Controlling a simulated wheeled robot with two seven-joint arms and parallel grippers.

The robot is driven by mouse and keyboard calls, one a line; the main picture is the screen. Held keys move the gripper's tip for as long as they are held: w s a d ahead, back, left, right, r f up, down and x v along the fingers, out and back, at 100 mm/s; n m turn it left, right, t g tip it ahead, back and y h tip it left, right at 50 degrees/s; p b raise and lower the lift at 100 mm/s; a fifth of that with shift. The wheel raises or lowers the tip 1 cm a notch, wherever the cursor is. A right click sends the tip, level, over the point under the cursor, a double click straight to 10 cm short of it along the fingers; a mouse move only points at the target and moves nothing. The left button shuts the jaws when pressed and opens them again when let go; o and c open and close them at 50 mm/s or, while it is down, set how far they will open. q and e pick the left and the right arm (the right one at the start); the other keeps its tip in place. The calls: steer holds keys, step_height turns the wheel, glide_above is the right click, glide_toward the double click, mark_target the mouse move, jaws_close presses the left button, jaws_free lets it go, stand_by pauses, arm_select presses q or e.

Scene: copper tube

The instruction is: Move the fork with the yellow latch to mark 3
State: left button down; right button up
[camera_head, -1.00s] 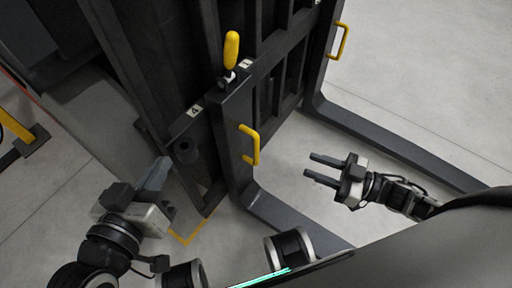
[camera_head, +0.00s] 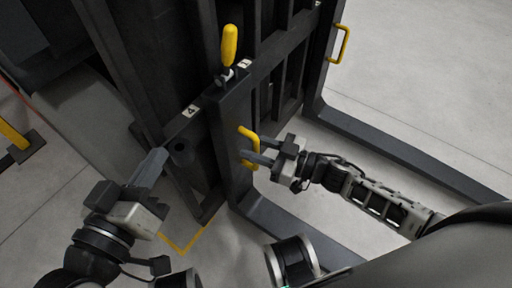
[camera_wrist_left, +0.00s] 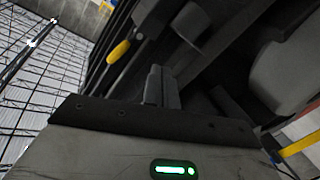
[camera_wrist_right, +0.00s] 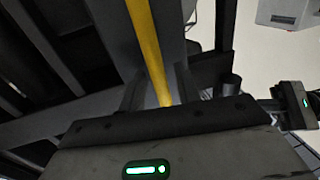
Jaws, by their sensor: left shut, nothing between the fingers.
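The dark fork (camera_head: 236,150) nearest me stands upright on its carriage. Its latch has a yellow grip (camera_head: 229,46) that points up; in the left wrist view the yellow grip (camera_wrist_left: 118,51) is up and left of the fingers. A yellow handle (camera_head: 246,132) is on the fork's side; it also crosses the right wrist view (camera_wrist_right: 148,45). My right gripper (camera_head: 251,152) is open at this handle, with its fingers on either side of it. My left gripper (camera_head: 162,153) is shut and empty, left of the fork and below the latch.
A label reading 4 (camera_head: 189,110) is on the bar left of the latch; the label right of it (camera_head: 244,64) is too small to read surely. A second fork with a yellow handle (camera_head: 343,44) stands farther right. Open floor (camera_head: 430,80) lies beyond the forks.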

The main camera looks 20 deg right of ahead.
jaws_close()
steer(key=shift+s+a+r+p, duration=0.15)
steer(key=shift+a+p, duration=0.1)
steer(key=shift+p, duration=0.3)
steer(key=shift+s+a, duration=0.1)
steer(key=shift+a+f, duration=0.1)
steer(key=shift+f, duration=0.1)
jaws_free()
arm_select(q)
steer(key=shift+s+a+f+g+y, duration=0.1)
steer(key=shift+s+f+g+y, duration=0.2)
steer(key=shift+f, duration=0.3)
steer(key=shift+r, duration=0.15)
